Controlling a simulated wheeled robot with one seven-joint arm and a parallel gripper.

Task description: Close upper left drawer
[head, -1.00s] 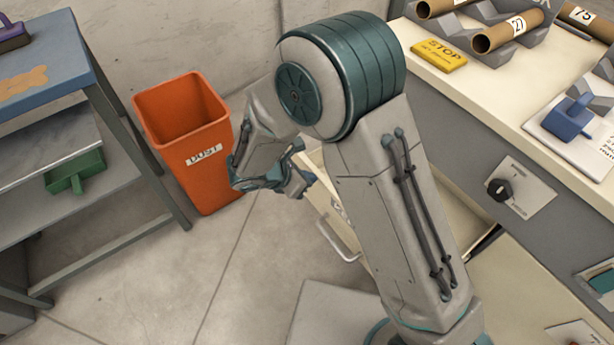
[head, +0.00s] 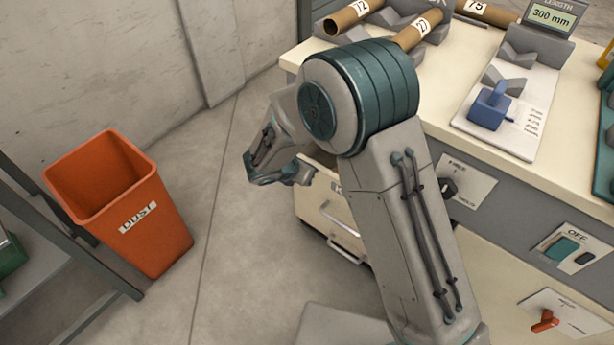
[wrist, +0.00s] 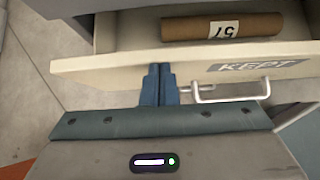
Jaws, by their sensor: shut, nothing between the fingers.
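The drawer (head: 318,208) is pale cream with a metal bar handle, low on the left of the cabinet and partly hidden by my arm in the head view. In the wrist view the drawer (wrist: 110,66) stands partly open, with a "KEPT" label on its front. A brown tube (wrist: 262,26) marked 57 lies inside it. The handle (wrist: 232,97) is right of my gripper. My gripper (wrist: 158,70) is shut and empty, its fingertips at the drawer front, left of the label; contact is hard to judge. In the head view my gripper's fingertips are hard to make out.
An orange dust bin (head: 130,215) stands on the floor at left, near a grey shelf rack (head: 50,275). The cabinet worktop (head: 450,100) holds tubes, a blue clamp (head: 490,106) and a length display. Floor between bin and cabinet is clear.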

